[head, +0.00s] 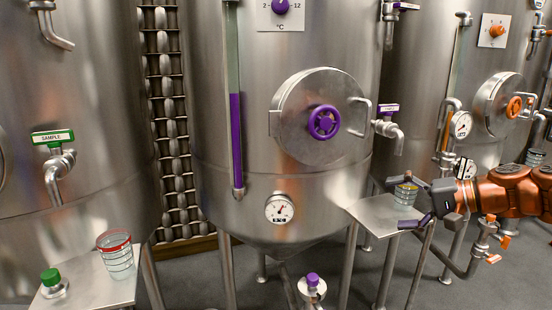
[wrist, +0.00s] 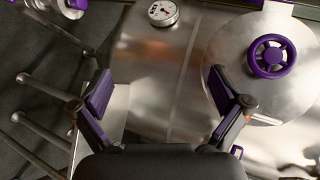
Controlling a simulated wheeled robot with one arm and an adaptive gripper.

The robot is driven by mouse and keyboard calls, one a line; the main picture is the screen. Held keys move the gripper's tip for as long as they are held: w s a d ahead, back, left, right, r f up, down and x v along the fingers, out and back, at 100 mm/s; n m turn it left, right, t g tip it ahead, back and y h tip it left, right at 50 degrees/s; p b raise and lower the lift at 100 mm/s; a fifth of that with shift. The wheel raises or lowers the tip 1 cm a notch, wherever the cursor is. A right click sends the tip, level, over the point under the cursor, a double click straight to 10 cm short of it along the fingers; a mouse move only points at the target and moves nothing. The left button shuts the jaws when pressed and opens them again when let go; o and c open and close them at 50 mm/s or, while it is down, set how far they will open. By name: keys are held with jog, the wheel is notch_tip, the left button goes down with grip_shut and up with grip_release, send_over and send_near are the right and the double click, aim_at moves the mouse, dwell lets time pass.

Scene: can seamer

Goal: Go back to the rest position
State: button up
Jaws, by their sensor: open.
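My gripper (head: 408,204) is at the right of the head view, beside the middle steel tank (head: 250,165), at the height of its small side shelf (head: 372,215). Its purple-padded fingers are spread apart. In the wrist view the open gripper (wrist: 161,92) has nothing visible between its fingers. My orange arm comes in from the right edge.
The tank has a round hatch with a purple handwheel (head: 324,122), a purple-handled tap (head: 388,130) and a gauge (head: 279,208). Another tank (head: 455,80) with orange fittings stands at right. At left, a red-rimmed glass (head: 116,256) stands on a shelf below a green-labelled sample tap (head: 55,160).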

jog(key=s+a+f+n+g+h, duration=0.2)
jog(key=s+a+f+g, duration=0.25)
jog(key=s+a, duration=0.35)
jog(key=s+a+f+n+g+h, duration=0.25)
jog(key=s+a+f, duration=0.35)
jog(key=a, duration=0.4)
jog(key=s+d+f+n+g+h, duration=0.1)
jog(key=s+d+f+h, duration=0.1)
jog(key=s+f, duration=0.3)
jog(key=s+d+f+g+h, duration=0.1)
jog(key=s+d+f+h, duration=0.1)
jog(key=s, duration=0.6)
jog(key=s+d+f+n+g+h, duration=0.1)
jog(key=s+d+f+h, duration=0.1)
jog(key=s+f+h, duration=0.3)
notch_tip(320, 180, up, 21)
jog(key=s+y+p, duration=0.1)
jog(key=y+p, duration=0.1)
jog(key=p, duration=1.6)
jog(key=shift+s+t+p, duration=0.3)
jog(key=shift+p, duration=0.05)
jog(key=shift+d+f+m, duration=0.1)
jog(key=shift+m, duration=0.15)
